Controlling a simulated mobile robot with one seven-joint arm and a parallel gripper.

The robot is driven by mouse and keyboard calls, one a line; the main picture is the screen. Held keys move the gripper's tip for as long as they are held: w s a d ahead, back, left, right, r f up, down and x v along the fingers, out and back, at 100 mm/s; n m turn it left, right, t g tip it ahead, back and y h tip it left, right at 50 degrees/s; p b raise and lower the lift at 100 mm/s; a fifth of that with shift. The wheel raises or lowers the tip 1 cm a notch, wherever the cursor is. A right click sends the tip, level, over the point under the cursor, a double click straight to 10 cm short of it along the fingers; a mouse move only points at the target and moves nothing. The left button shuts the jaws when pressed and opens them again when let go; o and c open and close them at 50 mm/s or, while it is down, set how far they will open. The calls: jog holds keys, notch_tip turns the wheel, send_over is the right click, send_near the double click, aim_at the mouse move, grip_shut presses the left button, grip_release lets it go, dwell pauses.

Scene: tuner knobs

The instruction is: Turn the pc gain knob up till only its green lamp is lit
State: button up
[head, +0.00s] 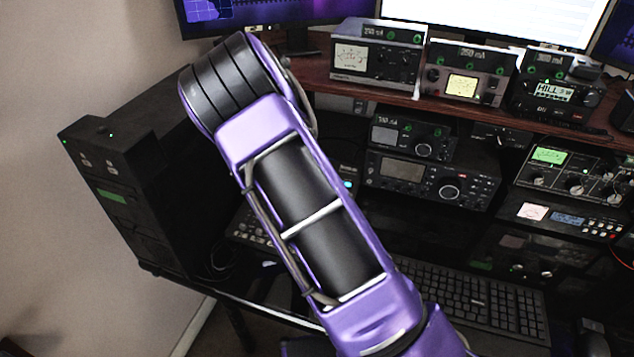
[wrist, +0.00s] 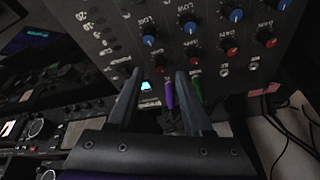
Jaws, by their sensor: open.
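A dark mixer panel (wrist: 112,38) fills the top of the wrist view, with a row of blue knobs (wrist: 187,27) marked LOW and a row of red knobs (wrist: 231,52) marked GAIN. I cannot read which red knob is the pc gain knob. My gripper (wrist: 158,76) is open, its two fingers pointing at the panel's near edge around the left end of the red row. Nothing is seen held. A pale cyan light (wrist: 146,86) shows between the fingers. No lamp clearly marked for the pc gain knob can be made out. In the head view my arm hides the gripper.
A purple plug (wrist: 169,95) and a green plug (wrist: 196,90) stand close to the right finger. Loose cables (wrist: 285,120) hang at the right. In the head view, radios (head: 378,52) line a wooden shelf, with a keyboard (head: 475,300) below and a black tower (head: 125,200) at left.

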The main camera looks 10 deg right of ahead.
jog(key=v, duration=1.4)
jog(key=shift+r+p, duration=0.3)
jog(key=shift+p, duration=0.15)
jog(key=shift+s+a, duration=0.1)
